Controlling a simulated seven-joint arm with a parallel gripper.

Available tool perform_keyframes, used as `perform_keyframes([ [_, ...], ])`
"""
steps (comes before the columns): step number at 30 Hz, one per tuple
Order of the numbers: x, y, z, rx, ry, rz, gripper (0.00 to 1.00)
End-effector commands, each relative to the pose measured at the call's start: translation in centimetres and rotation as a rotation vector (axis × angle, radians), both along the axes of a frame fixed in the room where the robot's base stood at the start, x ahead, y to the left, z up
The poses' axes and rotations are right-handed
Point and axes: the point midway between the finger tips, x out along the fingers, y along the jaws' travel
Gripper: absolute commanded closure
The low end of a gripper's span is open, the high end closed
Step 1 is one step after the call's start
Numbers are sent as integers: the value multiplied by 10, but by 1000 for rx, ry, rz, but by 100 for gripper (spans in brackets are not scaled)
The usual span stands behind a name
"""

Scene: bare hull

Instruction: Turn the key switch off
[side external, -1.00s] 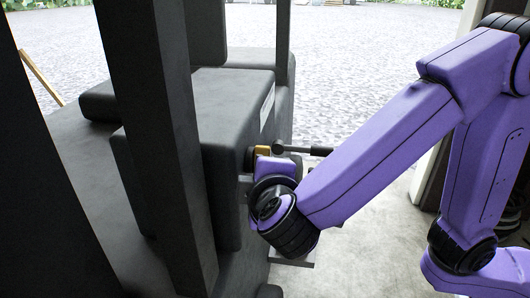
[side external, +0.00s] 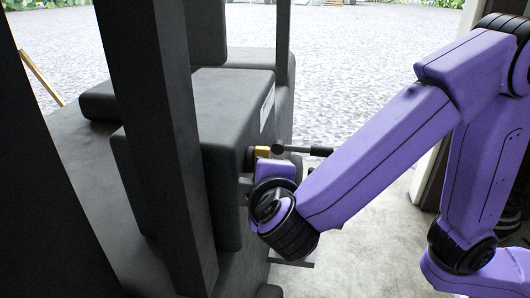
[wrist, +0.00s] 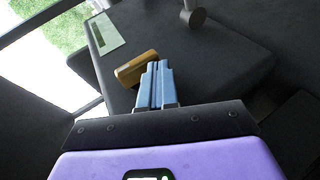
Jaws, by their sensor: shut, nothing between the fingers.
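The key switch appears as a yellow-brown block-shaped handle (wrist: 136,68) in the wrist view, on the dark panel just left of my fingers. In the side external view its yellow part (side external: 262,152) shows just above my wrist, against the dark housing. My gripper (wrist: 157,68) is shut and empty, its two blue-grey fingers pressed together, the tips right beside the handle. I cannot tell whether the fingers touch it. In the side external view my wrist hides the fingers.
A pale label (wrist: 107,33) is on the panel. A dark upright post (side external: 165,120) stands in front of the housing.

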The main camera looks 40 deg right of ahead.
Motion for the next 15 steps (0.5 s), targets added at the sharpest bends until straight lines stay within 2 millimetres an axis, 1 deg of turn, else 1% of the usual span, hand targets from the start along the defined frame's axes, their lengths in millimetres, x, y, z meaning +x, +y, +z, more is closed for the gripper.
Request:
perform_keyframes([
  [8,0,0,2,1,0,0,100],
  [15,0,0,12,2,-1,-1,100],
])
